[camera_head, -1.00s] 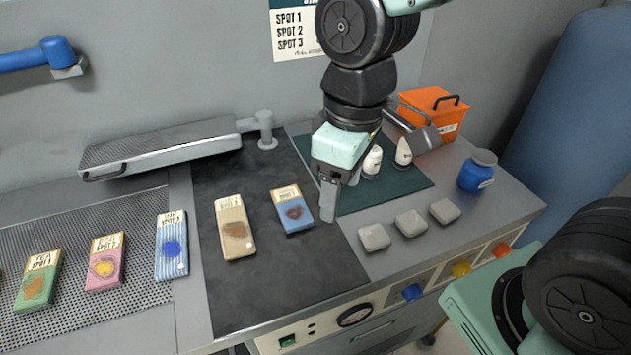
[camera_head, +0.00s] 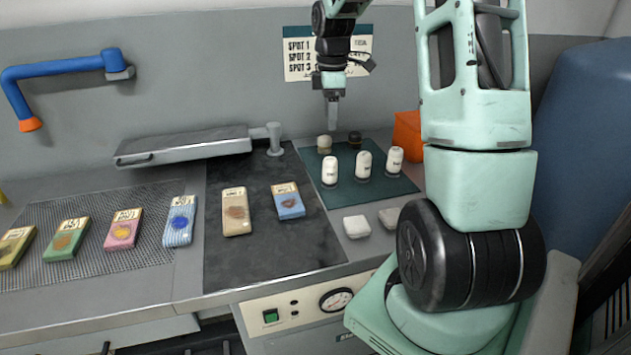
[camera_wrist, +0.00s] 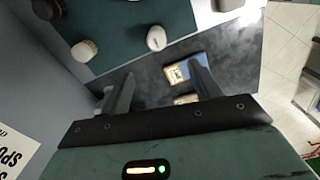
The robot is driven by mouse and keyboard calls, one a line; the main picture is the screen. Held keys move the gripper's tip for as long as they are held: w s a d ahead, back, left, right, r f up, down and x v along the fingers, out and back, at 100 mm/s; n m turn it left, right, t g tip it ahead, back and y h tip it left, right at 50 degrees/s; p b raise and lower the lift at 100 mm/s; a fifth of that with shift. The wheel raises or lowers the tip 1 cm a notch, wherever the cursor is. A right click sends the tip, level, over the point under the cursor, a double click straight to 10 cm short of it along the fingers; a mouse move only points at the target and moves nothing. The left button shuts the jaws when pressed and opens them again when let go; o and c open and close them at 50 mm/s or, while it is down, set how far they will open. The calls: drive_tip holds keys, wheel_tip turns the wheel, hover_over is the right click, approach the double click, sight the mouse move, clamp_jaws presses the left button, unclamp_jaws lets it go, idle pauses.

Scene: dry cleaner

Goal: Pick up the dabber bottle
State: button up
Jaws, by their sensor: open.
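Several small containers stand on the dark green mat (camera_head: 385,190). Three are white labelled bottles: a left one (camera_head: 330,171), a middle one (camera_head: 363,165) and a right one (camera_head: 394,160). Behind them are a beige-topped item (camera_head: 324,144) and a black-topped one (camera_head: 355,139). I cannot tell which is the dabber bottle. My gripper (camera_head: 332,127) hangs above the mat's back left, open and empty, apart from all of them. In the wrist view, between and beyond its fingers (camera_wrist: 160,88), a white bottle (camera_wrist: 157,38) and the beige-topped item (camera_wrist: 84,50) show.
Fabric swatches lie left, including a tan one (camera_head: 236,212) and a blue one (camera_head: 289,201) on the dark board (camera_head: 270,245). Pale blocks (camera_head: 357,226) sit in front of the mat. An orange box (camera_head: 407,134) is partly hidden by my arm. A grey press arm (camera_head: 185,147) stands behind.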

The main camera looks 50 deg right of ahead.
sight(330, 159)
wheel_tip(330, 159, down, 11)
drive_tip(key=shift+r+p, duration=0.1)
drive_tip(key=shift+p, duration=0.65)
drive_tip(key=shift+w+d+f+p, duration=0.15)
drive_tip(key=shift+f+p, duration=0.3)
drive_tip(key=shift+f, duration=1)
drive_tip(key=shift+d+f+p, duration=0.2)
drive_tip(key=shift+f+p, duration=0.2)
drive_tip(key=shift+f, duration=1.05)
drive_tip(key=c, duration=1.1)
